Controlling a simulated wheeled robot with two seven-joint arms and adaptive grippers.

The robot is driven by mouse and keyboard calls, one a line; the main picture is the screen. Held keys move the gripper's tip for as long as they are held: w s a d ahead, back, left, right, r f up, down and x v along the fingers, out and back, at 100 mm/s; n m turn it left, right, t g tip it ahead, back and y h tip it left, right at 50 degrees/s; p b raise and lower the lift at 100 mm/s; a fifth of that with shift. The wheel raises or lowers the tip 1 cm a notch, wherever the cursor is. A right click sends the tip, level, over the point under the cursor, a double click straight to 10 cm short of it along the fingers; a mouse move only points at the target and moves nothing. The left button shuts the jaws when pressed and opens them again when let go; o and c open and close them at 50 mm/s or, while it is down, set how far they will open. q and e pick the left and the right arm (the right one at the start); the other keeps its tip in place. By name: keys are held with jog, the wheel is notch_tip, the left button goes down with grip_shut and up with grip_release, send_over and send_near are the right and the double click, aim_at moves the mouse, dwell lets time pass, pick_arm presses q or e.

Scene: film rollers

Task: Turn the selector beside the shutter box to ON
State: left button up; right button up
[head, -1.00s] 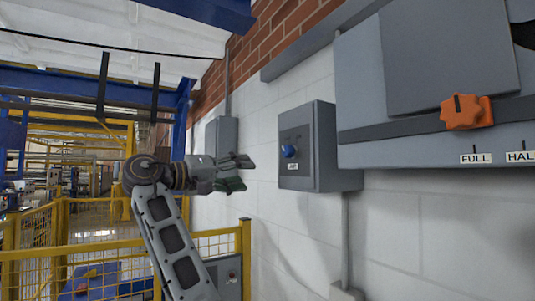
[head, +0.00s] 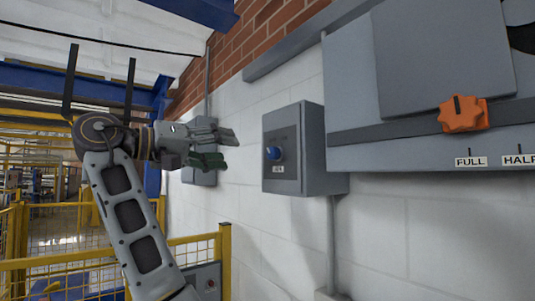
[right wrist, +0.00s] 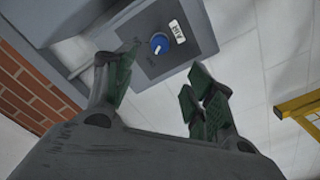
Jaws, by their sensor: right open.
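The selector is a blue knob (head: 273,153) on the front of a small grey wall box (head: 313,150), with a small white label (head: 278,169) under it. In the right wrist view the knob (right wrist: 159,43) has a white mark on its edge, and its label (right wrist: 177,31) is too small to read surely. My right gripper (head: 228,148) is open and empty, left of the knob and apart from it. In the wrist view its green-padded fingers (right wrist: 163,70) spread below the knob, which shows between and beyond their tips. My left gripper is not in view.
A larger grey box (head: 350,100) at the right has an orange handle (head: 463,114) and labels FULL and HALF. A conduit (head: 331,240) runs below the small box. Another grey box (head: 199,150) is behind my gripper. Yellow fencing (head: 225,260) stands at lower left.

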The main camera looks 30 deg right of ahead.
aim_at(269, 153)
jog(key=d+p, duration=0.1)
jog(key=d, duration=0.3)
jog(key=d+p, duration=0.1)
jog(key=d, duration=0.4)
jog(key=w+d+p, duration=0.1)
jog(key=d, duration=0.3)
jog(key=shift+d, duration=0.2)
jog(key=c, duration=1)
